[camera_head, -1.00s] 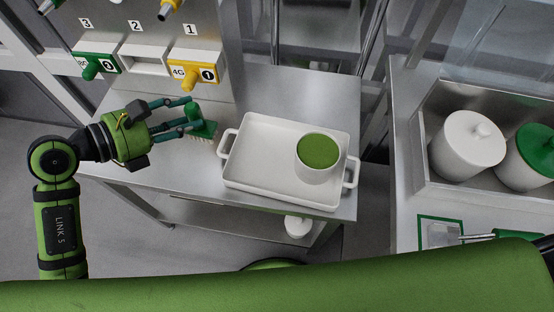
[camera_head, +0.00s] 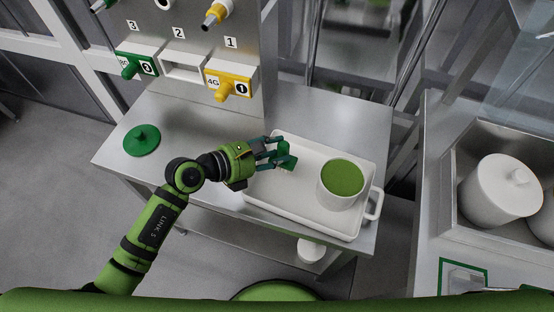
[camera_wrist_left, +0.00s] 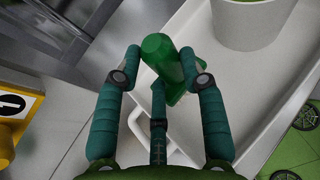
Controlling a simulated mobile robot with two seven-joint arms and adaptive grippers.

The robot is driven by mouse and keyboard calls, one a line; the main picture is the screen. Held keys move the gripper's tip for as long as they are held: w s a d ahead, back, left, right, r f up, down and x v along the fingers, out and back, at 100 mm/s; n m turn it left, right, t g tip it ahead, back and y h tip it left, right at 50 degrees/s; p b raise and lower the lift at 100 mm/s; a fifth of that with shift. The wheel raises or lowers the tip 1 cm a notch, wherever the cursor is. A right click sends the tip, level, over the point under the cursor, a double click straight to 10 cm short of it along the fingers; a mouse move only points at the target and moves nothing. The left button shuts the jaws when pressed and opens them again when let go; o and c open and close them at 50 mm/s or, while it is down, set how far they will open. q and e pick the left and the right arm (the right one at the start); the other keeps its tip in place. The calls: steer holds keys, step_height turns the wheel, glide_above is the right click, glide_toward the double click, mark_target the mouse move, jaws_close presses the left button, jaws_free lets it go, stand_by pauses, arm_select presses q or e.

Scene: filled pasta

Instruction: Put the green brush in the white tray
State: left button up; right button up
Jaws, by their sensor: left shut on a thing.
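The green brush (camera_head: 288,161) is held by my left gripper (camera_head: 279,154), above the left part of the white tray (camera_head: 292,211). In the left wrist view the brush's green handle (camera_wrist_left: 160,48) lies between my fingertips, with the tray (camera_wrist_left: 255,95) below and to the right. The gripper is shut on it. I cannot tell the exact gap between brush and tray. The bristles are not clearly visible. The tray stands on the steel table. My right gripper is not in view.
A white pot with green contents (camera_head: 343,186) stands in the tray's right part. A round green lid-like thing (camera_head: 142,139) lies on the steel table (camera_head: 190,118) to the left. A panel with green and yellow fittings (camera_head: 229,86) rises behind. A white lidded container (camera_head: 497,193) stands far right.

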arm_select(q)
steer(key=shift+f, duration=1.85)
steer(key=shift+f, duration=0.1)
steer(key=shift+f+b, duration=0.15)
steer(key=shift+b, duration=0.2)
steer(key=o, duration=1.2)
